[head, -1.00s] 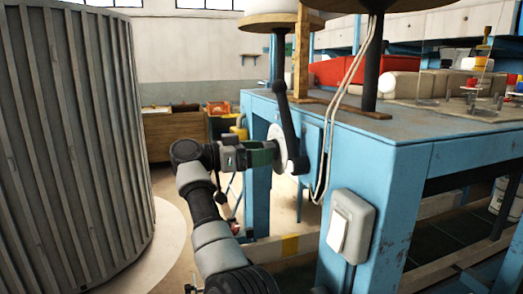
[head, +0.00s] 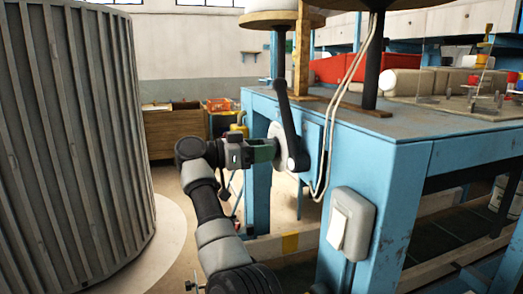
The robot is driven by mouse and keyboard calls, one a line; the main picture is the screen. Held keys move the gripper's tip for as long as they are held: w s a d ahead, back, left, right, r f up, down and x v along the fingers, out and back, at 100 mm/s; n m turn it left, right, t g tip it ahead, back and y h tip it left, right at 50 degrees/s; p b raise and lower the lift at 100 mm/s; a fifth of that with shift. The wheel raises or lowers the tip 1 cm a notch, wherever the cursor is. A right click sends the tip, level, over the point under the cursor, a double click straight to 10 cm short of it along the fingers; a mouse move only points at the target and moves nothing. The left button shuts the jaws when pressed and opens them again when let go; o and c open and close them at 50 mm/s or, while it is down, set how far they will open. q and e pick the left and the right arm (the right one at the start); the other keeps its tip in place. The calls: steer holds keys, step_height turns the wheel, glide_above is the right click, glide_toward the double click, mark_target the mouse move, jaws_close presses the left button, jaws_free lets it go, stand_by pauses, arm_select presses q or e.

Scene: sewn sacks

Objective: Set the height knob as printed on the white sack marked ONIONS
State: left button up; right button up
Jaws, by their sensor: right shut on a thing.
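The height knob is at a pale round dial (head: 275,137) on the blue bench frame, and its grip is largely hidden by my gripper. My right gripper (head: 266,151) reaches in from below and is shut on the knob. A black lever (head: 287,118) stands nearly upright just right of the gripper. A pale sack-like bundle (head: 414,83) lies on the bench at the back right. I cannot read any marking on it, nor tell whether it is the ONIONS sack. My left gripper is not in view.
The blue bench (head: 395,132) fills the right, with a grey switch box (head: 351,222) on its front leg. Pale cables (head: 338,110) hang beside the lever. A large grey ribbed drum (head: 75,145) stands close on the left. A red bundle (head: 343,66) lies farther back.

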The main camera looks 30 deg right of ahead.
steer(key=shift+r+m+t+b, duration=0.15)
steer(key=shift+m+b, duration=1.35)
steer(key=shift+m, duration=6.2)
steer(key=shift+m+t+b, duration=0.25)
steer(key=shift+m+b, duration=1.25)
steer(key=shift+m, duration=6.2)
